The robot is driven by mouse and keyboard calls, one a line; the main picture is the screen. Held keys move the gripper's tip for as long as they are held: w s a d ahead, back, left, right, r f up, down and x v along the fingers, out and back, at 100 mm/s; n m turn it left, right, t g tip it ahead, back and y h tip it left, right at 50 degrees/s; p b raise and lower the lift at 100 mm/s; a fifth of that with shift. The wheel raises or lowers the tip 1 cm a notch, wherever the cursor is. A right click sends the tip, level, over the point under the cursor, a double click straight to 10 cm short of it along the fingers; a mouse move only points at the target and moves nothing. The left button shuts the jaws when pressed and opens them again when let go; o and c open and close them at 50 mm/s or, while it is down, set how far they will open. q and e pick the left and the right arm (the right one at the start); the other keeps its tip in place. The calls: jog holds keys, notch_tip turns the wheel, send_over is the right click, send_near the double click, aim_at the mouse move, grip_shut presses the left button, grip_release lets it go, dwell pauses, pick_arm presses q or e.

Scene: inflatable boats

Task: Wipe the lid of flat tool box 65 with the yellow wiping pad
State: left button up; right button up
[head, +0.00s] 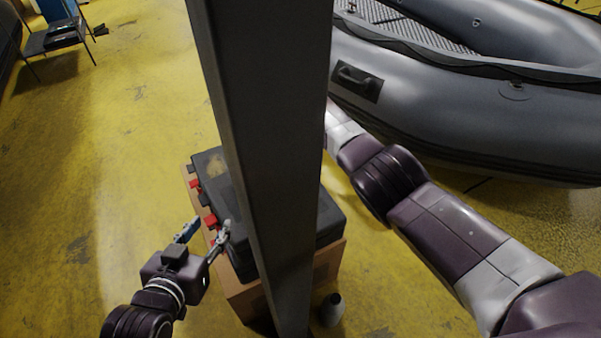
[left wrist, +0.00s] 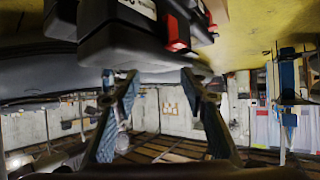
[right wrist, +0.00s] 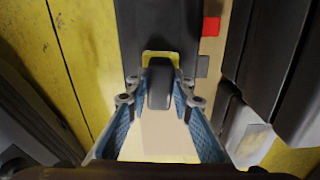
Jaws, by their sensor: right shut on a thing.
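The black flat tool box (head: 330,217) with red latches lies on a brown box; its number is not readable. A pale dusty patch (head: 216,166) shows on the lid left of the post. My left gripper (head: 208,232) is open and empty beside the latch side, close to the box edge; the left wrist view shows its fingers (left wrist: 158,80) apart below the box. My right gripper (right wrist: 160,92) is shut on the dark grip of the yellow wiping pad (right wrist: 160,56). The pad is over the black lid; I cannot tell whether it touches. The post hides that gripper in the head view.
A grey upright post (head: 265,120) crosses the middle of the head view and hides part of the tool box. The brown box (head: 325,268) carries it. A grey inflatable boat (head: 450,110) fills the upper right. A small dark bottle-like object (head: 332,310) stands near the front.

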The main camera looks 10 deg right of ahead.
jog(key=shift+w+a+f+b, duration=0.1)
jog(key=shift+f+b, duration=0.1)
jog(key=shift+b, duration=0.3)
pick_arm(q)
jog(key=w+d+r+t, duration=0.1)
jog(key=r+t, duration=0.1)
jog(key=r, duration=0.3)
jog(key=w+d+r+t+h, duration=0.1)
jog(key=w+r+t, duration=0.1)
jog(key=r, duration=0.3)
jog(key=shift+w+d+r+t+h+b, duration=0.25)
jog(key=shift+t+b, duration=0.2)
jog(key=shift+t, duration=0.35)
pick_arm(e)
jog(key=shift+w, duration=0.1)
